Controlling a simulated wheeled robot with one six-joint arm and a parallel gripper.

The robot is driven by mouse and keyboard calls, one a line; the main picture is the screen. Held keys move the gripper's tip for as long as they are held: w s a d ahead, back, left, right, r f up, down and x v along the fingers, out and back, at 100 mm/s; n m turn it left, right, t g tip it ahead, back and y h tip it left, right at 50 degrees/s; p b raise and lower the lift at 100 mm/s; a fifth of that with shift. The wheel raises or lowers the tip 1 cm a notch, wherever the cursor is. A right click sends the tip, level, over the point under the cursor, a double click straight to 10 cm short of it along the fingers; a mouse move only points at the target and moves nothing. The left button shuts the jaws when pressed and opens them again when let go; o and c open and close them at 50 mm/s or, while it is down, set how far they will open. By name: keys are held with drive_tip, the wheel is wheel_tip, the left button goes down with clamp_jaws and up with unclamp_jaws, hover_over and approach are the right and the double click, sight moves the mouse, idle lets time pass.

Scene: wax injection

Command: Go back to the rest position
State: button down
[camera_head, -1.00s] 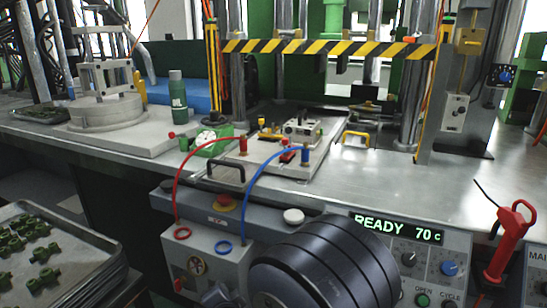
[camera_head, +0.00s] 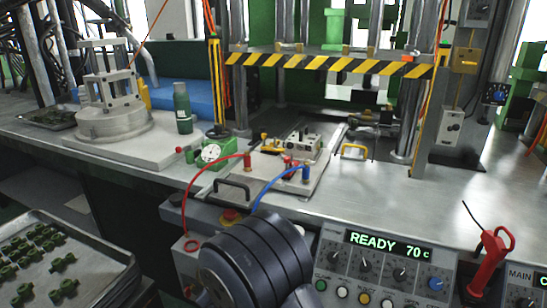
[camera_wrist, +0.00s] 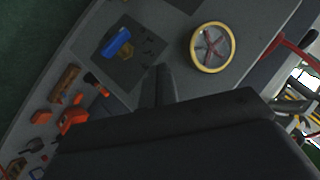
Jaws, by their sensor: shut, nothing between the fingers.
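My gripper (camera_wrist: 163,78) shows in the wrist view as dark fingers pressed together at the middle of the picture, with nothing held between them. Below the fingers, a dark part of my own wrist fills the lower half. The gripper is above a grey surface (camera_wrist: 175,22) that carries several tools. In the head view only a dark rounded link of my arm shows at the bottom centre, in front of the machine's control panel (camera_head: 385,262). My gripper is not seen in that view.
A yellow-rimmed wheel (camera_wrist: 212,47), a blue object (camera_wrist: 117,43) on a dark mat and several orange tools lie below my gripper. The press bench (camera_head: 400,195) has a red-handled tool (camera_head: 490,262) at right. A tray (camera_head: 85,250) of green parts stands at lower left.

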drive_tip(key=shift+a+r+n+g+h+p, duration=0.3)
drive_tip(key=shift+a+n+g+h+p, duration=0.15)
drive_tip(key=shift+p, duration=2.9)
drive_tip(key=p, duration=0.2)
drive_tip(key=g+h+p, duration=0.1)
drive_tip(key=p, duration=0.2)
drive_tip(key=shift+s+a+n, duration=0.2)
drive_tip(key=shift+s+n, duration=0.15)
